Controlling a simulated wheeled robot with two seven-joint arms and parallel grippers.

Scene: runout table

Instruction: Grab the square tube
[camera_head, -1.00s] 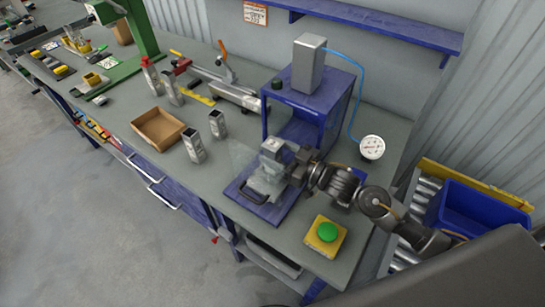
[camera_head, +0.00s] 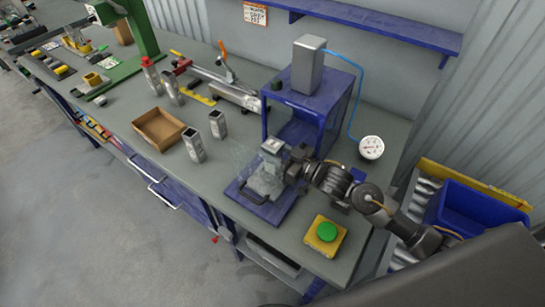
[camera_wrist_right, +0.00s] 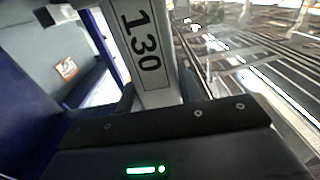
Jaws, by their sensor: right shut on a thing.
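A grey metal square tube (camera_head: 272,146) stands roughly upright over the blue plate fixture (camera_head: 236,189) in front of the blue press. My right gripper (camera_head: 286,157) is shut on it from the right side. In the right wrist view the tube (camera_wrist_right: 145,45), marked "130", sits between the dark fingers of my right gripper (camera_wrist_right: 158,95). The tube's lower end is hidden in the wrist view and blurred by a clear guard in the head view, so I cannot tell whether it touches the plate. My left gripper is not in view.
Two other square tubes (camera_head: 194,146) (camera_head: 217,125) stand left of the fixture beside an open cardboard box (camera_head: 159,130). The blue press (camera_head: 310,105) stands behind. A yellow box with a green button (camera_head: 326,232) is in front right. A blue bin (camera_head: 480,215) is far right.

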